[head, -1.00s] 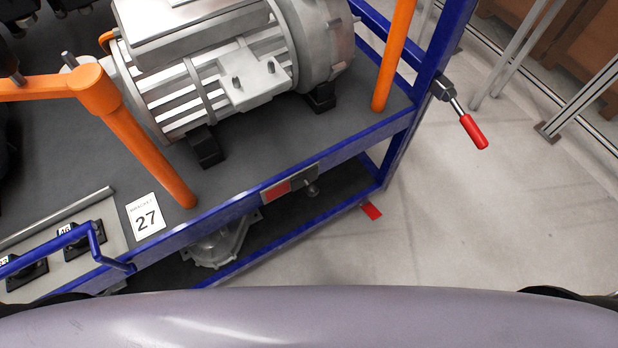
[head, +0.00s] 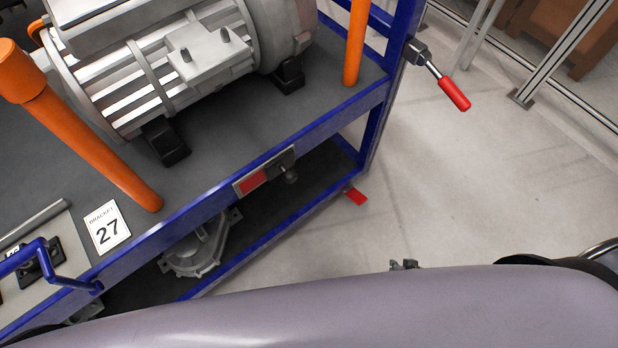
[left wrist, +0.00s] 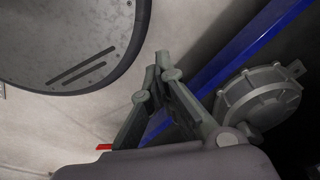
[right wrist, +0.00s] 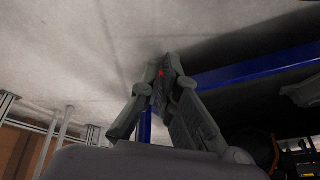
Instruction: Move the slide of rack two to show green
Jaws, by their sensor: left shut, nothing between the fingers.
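In the head view, a slide plate (head: 251,182) on the front rail of the blue rack (head: 175,222) shows red. A dark slider with a round knob (head: 290,175) sits at its right end; no green shows. No rack number is readable. My right gripper (head: 404,264) only peeks above my body's edge, over the floor, right of and apart from the slide. In the right wrist view (right wrist: 161,65) its fingertips are together, with a small red patch at them. My left gripper (left wrist: 158,62) shows in the left wrist view, shut and empty, near a blue rail.
A motor (head: 165,60) and orange posts (head: 95,150) stand on the rack's top. A card reading 27 (head: 107,228) lies at left by a blue handle (head: 45,265). A red-handled lever (head: 453,93) sticks out right. Floor at right is clear.

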